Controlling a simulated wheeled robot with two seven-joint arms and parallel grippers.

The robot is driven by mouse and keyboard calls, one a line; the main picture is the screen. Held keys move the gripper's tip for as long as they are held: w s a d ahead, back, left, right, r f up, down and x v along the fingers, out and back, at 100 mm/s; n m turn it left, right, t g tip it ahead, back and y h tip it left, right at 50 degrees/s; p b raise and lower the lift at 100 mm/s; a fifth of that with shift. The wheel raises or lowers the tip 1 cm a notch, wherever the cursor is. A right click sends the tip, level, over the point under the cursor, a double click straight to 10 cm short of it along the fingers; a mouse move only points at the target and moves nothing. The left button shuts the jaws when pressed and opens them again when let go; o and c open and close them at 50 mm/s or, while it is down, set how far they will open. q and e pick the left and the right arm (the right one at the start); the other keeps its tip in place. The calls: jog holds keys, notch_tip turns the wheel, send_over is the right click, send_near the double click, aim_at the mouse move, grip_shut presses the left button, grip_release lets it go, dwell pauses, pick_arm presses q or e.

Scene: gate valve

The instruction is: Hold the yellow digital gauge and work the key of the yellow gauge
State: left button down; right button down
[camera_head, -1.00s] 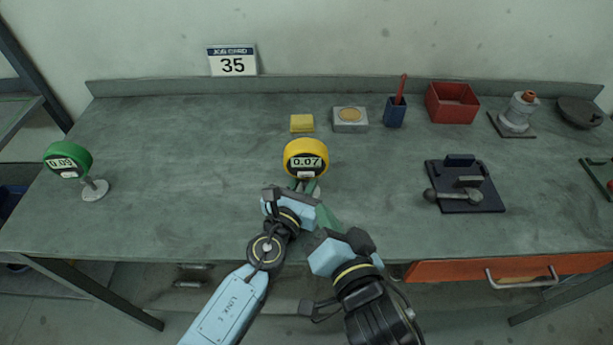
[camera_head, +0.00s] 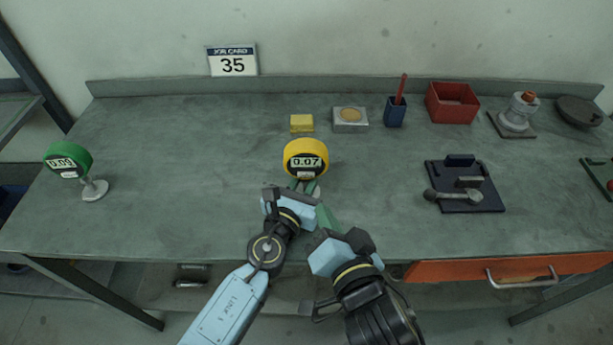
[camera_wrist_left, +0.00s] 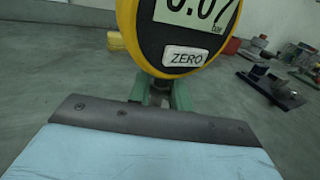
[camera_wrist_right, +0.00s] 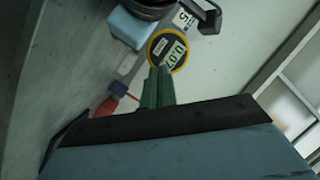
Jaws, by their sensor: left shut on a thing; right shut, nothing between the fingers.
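The yellow digital gauge (camera_head: 306,158) stands upright over the middle of the bench and reads 0.07. Its white key, marked ZERO (camera_wrist_left: 184,56), is under the display. My left gripper (camera_head: 308,187) is shut on the gauge's stem just below the dial; its green fingers (camera_wrist_left: 160,94) also show in the left wrist view. My right gripper (camera_head: 323,213) is shut and empty, in front of and below the dial. In the right wrist view its closed fingertips (camera_wrist_right: 158,72) point at the dial (camera_wrist_right: 168,50), near its lower edge; I cannot tell whether they touch it.
A green gauge (camera_head: 68,159) reading 0.09 stands at the far left. A yellow block (camera_head: 302,123), a blue pen cup (camera_head: 395,112) and a red bin (camera_head: 452,103) are at the back. A dark lever fixture (camera_head: 465,186) is to the right. The bench between the gauges is clear.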

jog(key=shift+a, duration=0.1)
dwell(0.6)
jog(key=shift+s+a+f+n+g+y, duration=0.35)
jog(key=shift+n+g+y, duration=0.25)
jog(key=shift+n+y, duration=0.6)
jog(key=shift+s+a+f+n+g+y, duration=0.3)
jog(key=shift+n+g+y, duration=0.3)
jog(key=shift+n+y, duration=0.6)
jog(key=shift+s+a+f+n+g+y, duration=0.35)
jog(key=shift+n+g+y, duration=0.25)
jog(key=shift+n+y, duration=0.6)
jog(key=shift+w, duration=0.15)
send_near(291, 175)
jog(key=shift+s+a+x, duration=0.1)
jog(key=shift+x, duration=0.75)
jog(key=shift+s+a+x, duration=0.1)
jog(key=shift+x, duration=0.8)
jog(key=shift+w, duration=0.1)
jog(key=shift+w, duration=0.35)
